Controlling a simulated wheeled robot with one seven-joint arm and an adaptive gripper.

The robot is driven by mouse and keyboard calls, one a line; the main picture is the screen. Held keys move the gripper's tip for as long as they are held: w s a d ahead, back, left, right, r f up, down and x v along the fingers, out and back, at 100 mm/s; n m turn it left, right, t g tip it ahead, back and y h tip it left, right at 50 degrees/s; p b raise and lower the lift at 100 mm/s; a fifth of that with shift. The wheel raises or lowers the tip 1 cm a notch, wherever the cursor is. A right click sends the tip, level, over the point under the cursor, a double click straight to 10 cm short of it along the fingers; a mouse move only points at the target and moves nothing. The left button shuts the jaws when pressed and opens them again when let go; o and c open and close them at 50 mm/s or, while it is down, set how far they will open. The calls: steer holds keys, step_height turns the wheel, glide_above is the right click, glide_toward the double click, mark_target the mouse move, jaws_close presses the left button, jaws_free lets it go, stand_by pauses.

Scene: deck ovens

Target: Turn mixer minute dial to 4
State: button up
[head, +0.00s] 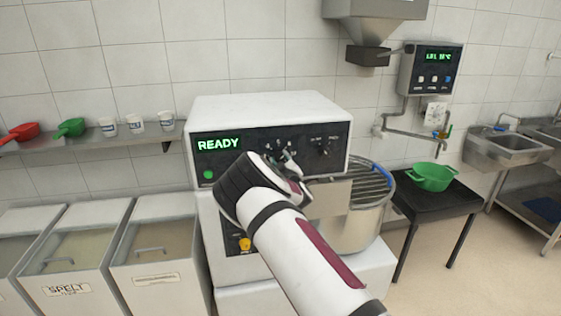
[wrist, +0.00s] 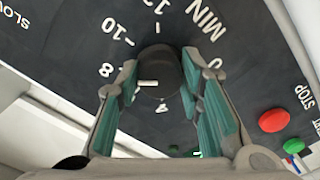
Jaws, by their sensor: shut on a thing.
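The mixer minute dial (wrist: 163,66) is a dark round knob on the black panel, with a short white pointer mark. My gripper (wrist: 160,88) is shut on the knob, with green-padded fingers on both sides. In the wrist view the numbers 12, 10, 8, 4 and 0 and the word MIN (wrist: 207,20) show around it. The pointer mark lies on the left part of the knob's face, towards the left finger. That finger hides the scale between 8 and 4. In the head view my gripper (head: 292,166) reaches the mixer (head: 270,108) panel, and my arm hides part of it.
The mixer display reads READY (head: 218,144). A red button (wrist: 273,120) and a green button (wrist: 294,146) sit right of the dial in the wrist view. Another dial (head: 322,152) is to the right on the panel. The metal bowl (head: 365,225) with its guard stands below right.

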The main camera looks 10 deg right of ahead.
steer(key=n, duration=0.4)
steer(key=shift+n, duration=0.3)
steer(key=n+b, duration=0.1)
steer(key=n, duration=0.3)
steer(key=shift+n, duration=0.3)
steer(key=n, duration=0.4)
steer(key=shift+n+b, duration=0.3)
steer(key=shift+b, duration=0.05)
steer(key=shift+r+n+b, duration=0.1)
steer(key=shift+n+b, duration=0.2)
steer(key=shift+n, duration=1.9)
steer(key=o, duration=1.2)
steer(key=shift+c, duration=0.2)
